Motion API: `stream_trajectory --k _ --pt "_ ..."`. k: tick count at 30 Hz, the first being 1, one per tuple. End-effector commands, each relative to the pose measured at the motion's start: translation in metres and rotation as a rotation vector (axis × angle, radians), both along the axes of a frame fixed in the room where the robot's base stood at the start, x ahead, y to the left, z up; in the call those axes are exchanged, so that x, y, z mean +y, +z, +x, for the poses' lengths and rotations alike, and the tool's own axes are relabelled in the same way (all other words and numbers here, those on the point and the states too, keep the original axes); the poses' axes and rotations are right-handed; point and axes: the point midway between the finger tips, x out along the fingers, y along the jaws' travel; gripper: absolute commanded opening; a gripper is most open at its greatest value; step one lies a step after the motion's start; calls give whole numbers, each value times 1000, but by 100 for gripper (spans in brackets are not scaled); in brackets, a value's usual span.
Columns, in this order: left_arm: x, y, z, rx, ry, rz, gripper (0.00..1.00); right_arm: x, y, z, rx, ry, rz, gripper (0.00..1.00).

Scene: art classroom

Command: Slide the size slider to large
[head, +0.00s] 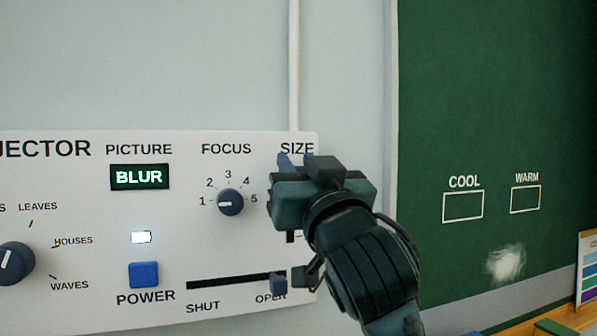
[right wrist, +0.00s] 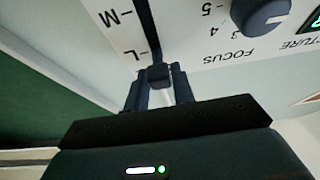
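The size slider sits under the SIZE label (head: 296,148) at the right of the white projector panel. In the head view my right gripper (head: 297,165) covers its knob and most of its slot; only the slot's lower end (head: 290,237) shows. In the right wrist view, upside down, the dark slider knob (right wrist: 158,77) sits between the two fingertips of my right gripper (right wrist: 159,84), which look shut on it. The knob is beside the L mark (right wrist: 142,53), past the M mark (right wrist: 108,17). My left gripper is not in view.
The FOCUS dial (head: 230,202) is left of my gripper. The SHUT–OPEN slider knob (head: 278,284) is close below it, at the OPEN end. The blue POWER button (head: 143,274) and lit BLUR display (head: 139,177) are further left. A green chalkboard (head: 480,100) stands at right.

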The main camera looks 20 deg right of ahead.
Motion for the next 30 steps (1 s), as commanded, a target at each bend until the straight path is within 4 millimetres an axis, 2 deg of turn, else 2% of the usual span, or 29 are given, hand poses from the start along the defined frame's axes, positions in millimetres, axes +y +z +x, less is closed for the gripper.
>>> stream_trajectory --k 1,6,16,20,27,30 --pt "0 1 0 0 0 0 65 0 0 0 2 1 0 29" --pt "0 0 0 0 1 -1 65 1 -2 1 6 1 -2 42" --pt "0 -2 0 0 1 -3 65 2 -6 -5 8 4 -2 42" --pt "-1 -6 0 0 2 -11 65 1 -15 -23 7 5 0 42" --pt "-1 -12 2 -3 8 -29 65 -1 -37 -77 6 7 0 42" --pt "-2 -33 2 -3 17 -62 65 -2 -45 -83 1 2 2 42"
